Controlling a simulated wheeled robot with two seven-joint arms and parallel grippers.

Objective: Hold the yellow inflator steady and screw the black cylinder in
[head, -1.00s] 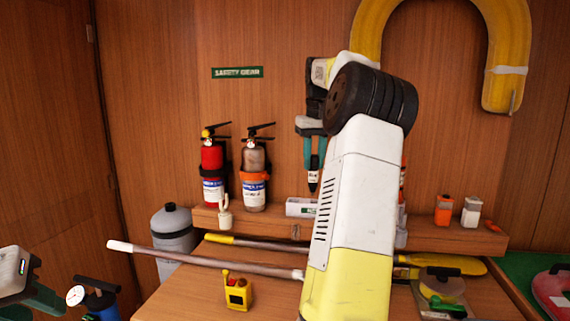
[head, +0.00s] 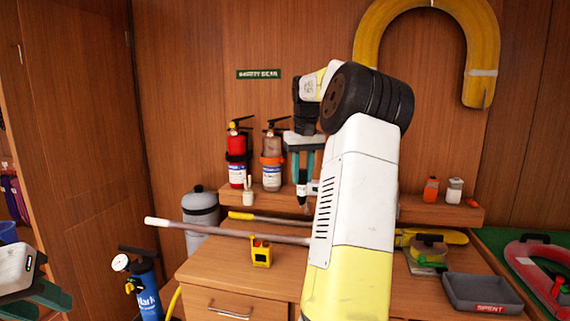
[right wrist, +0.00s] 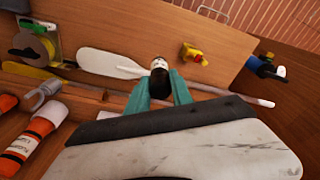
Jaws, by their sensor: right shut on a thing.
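A long paddle shaft (head: 220,230) lies behind the inflator. A blue pump (head: 148,290) with a gauge stands left of the bench. Extinguishers (head: 271,165) stand on the back shelf. A grey tray (head: 482,292) marked SPENT is at right. The bench front by the inflator is clear.

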